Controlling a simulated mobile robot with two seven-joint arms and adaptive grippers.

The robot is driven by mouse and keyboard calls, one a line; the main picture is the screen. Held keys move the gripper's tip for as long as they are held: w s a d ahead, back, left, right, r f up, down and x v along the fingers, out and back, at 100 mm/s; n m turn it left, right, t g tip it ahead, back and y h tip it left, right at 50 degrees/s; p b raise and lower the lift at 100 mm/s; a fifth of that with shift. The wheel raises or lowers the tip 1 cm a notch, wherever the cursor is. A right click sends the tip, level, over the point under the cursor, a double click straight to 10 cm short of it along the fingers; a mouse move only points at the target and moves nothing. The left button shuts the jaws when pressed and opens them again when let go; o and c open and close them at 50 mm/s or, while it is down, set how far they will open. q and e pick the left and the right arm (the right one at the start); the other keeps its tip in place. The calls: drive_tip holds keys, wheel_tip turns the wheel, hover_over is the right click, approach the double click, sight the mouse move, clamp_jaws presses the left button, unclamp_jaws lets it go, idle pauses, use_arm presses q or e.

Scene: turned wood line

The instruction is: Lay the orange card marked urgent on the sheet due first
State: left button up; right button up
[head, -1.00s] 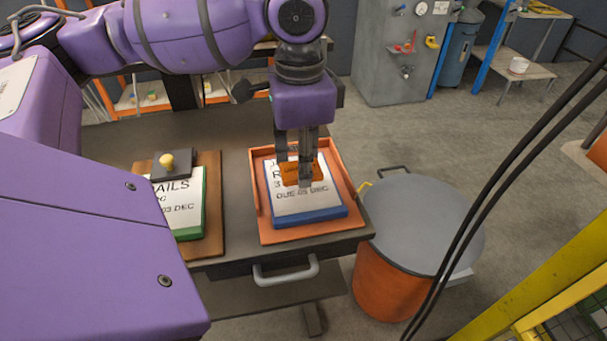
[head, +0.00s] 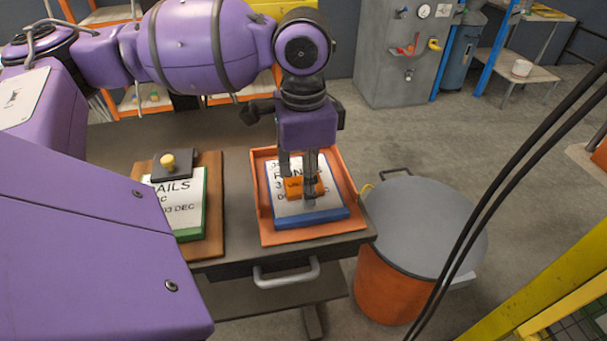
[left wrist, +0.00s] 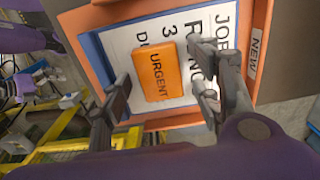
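The orange card (left wrist: 160,72) reads URGENT and appears to lie flat on the white sheet (left wrist: 122,42) of the blue-edged pad. In the head view the card (head: 294,188) is partly behind a finger. That pad (head: 330,215) sits in an orange tray (head: 262,205); its date line is mostly covered now. My left gripper (head: 298,190) is low over the card. In the left wrist view its fingers (left wrist: 162,98) stand apart with gaps beside the card. A second sheet (head: 182,200), green-edged and reading 03 DEC, lies to the left. My right gripper is out of view.
The second sheet is on a brown board (head: 212,220) under a dark weight with a yellow knob (head: 167,161). The dark bench (head: 235,165) is bare between board and tray. An orange drum with a grey lid (head: 425,225) stands right of the bench.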

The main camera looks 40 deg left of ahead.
use_arm(q)
drive_tip(key=shift+r, duration=0.25)
wheel_tip(320, 180, up, 12)
drive_tip(key=p, duration=0.1)
drive_tip(key=shift+p, duration=0.35)
drive_tip(key=shift+f, duration=0.15)
